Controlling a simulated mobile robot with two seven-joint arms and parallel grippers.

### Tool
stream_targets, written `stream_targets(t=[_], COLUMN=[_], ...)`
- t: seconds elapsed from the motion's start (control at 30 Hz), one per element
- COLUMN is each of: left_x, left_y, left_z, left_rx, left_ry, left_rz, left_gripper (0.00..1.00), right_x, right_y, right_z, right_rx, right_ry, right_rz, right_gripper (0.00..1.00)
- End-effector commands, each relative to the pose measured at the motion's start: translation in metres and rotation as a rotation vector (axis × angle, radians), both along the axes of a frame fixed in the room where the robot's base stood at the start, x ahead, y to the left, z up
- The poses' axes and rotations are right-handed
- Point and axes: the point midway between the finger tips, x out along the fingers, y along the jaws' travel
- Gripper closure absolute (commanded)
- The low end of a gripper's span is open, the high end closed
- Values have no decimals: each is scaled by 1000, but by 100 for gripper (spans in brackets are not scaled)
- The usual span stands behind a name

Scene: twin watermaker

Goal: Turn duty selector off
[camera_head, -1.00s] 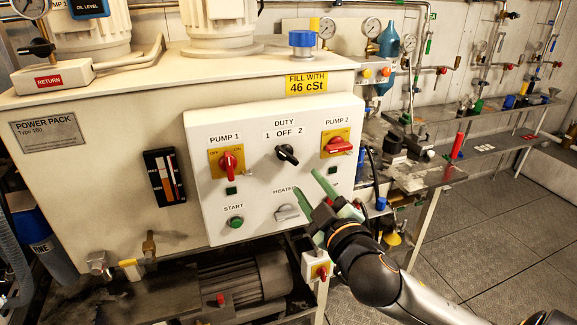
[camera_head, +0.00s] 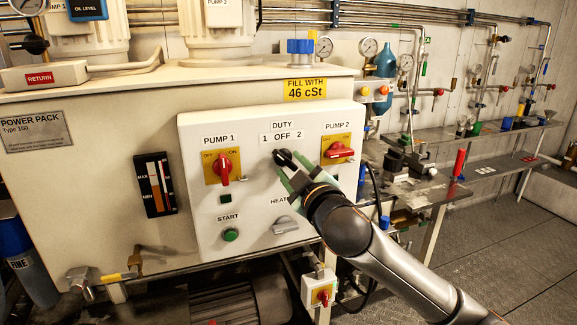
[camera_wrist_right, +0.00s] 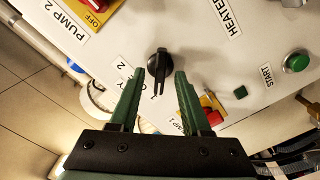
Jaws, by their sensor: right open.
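The duty selector (camera_head: 284,158) is a black knob on the white control panel (camera_head: 205,140), under the words DUTY and 1 OFF 2. In the right wrist view the knob (camera_wrist_right: 158,66) stands just beyond my open fingertips, centred between them, with no clear contact. Its narrow end points down in that view, seemingly toward the 1 mark; the OFF mark is hidden by a finger. My right gripper (camera_head: 292,168), with green fingers, is open and empty in front of the knob and partly covers it. It also shows in the right wrist view (camera_wrist_right: 160,78). My left gripper is not in view.
Red switches for PUMP 1 (camera_head: 223,168) and PUMP 2 (camera_head: 340,152) flank the selector. A green START button (camera_head: 231,235) and a grey HEATER knob (camera_head: 285,225) sit below. A bench (camera_head: 430,195) with fittings stands to the right.

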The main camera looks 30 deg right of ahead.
Motion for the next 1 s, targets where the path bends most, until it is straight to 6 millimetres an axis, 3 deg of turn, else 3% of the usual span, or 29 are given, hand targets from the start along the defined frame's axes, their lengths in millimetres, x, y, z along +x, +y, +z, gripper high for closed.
stream_targets(t=[0.2,0.57,1.0], left_x=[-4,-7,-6], left_y=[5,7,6], left_z=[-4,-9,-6], left_rx=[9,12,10], left_ry=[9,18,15], left_rz=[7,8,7], left_gripper=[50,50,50], right_x=[19,22,22], right_y=[-4,-5,-5], right_z=[0,0,0], right_rx=[1,1,1], right_ry=[-1,-1,-1], right_rz=[1,1,1], right_gripper=[52,54,100])
